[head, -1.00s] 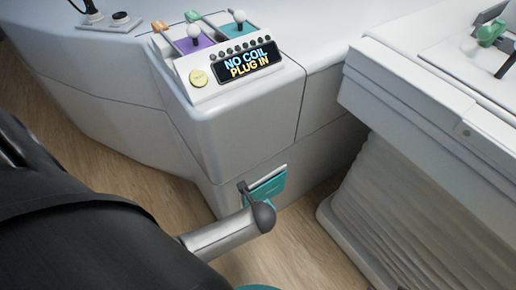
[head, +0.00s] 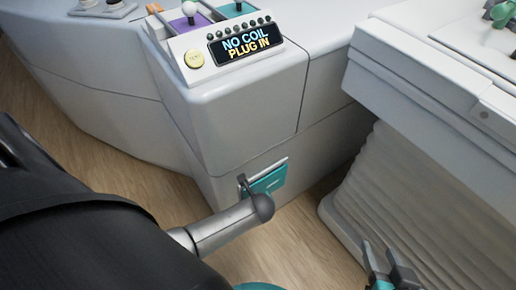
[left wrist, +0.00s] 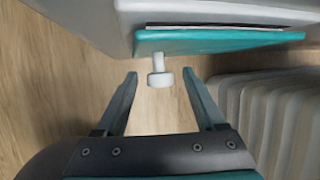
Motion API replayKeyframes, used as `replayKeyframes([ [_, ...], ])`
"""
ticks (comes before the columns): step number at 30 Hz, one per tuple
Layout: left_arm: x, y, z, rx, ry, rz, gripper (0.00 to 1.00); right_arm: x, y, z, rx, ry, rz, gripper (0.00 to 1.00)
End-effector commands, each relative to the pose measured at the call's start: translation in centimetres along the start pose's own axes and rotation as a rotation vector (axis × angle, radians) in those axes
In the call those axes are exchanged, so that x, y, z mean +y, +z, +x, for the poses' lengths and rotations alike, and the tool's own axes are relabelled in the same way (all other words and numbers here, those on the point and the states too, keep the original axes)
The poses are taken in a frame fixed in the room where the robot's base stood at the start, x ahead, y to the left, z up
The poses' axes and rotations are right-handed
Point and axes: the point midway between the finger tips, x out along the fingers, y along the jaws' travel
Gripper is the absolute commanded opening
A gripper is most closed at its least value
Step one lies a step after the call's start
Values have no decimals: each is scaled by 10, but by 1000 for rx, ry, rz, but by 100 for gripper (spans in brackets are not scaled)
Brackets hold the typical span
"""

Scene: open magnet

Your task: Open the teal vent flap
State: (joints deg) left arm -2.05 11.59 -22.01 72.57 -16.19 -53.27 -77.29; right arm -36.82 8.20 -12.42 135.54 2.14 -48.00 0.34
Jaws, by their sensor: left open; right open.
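The teal vent flap (head: 268,180) is low on the front of the white console, partly hidden by my left arm. In the left wrist view the flap (left wrist: 215,42) spans the top, with a thin dark line along its far edge. A white knob (left wrist: 160,78) sticks out from it. My left gripper (left wrist: 160,75) is open, with one fingertip on each side of the knob and visible gaps between. In the head view its jaws are mostly hidden behind my arm. My right gripper (head: 392,268) is open and empty at the bottom right, away from the flap.
A white table with a pleated grey skirt (head: 400,190) stands to the right. Wooden floor (head: 120,180) shows left of the console and between it and the table.

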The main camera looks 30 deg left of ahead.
Motion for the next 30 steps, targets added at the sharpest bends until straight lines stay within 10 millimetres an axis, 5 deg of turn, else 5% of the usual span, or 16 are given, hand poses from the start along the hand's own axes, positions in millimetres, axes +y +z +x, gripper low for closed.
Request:
replayKeyframes([
  [10,0,0,0,0,0,0,69,-1,0,0,8,-3,0,50],
  [27,0,0,0,0,0,0,5,-1,0,1,6,-2,1,50],
  [30,0,0,0,0,0,0,0,-1,0,1,6,-2,1,50],
])
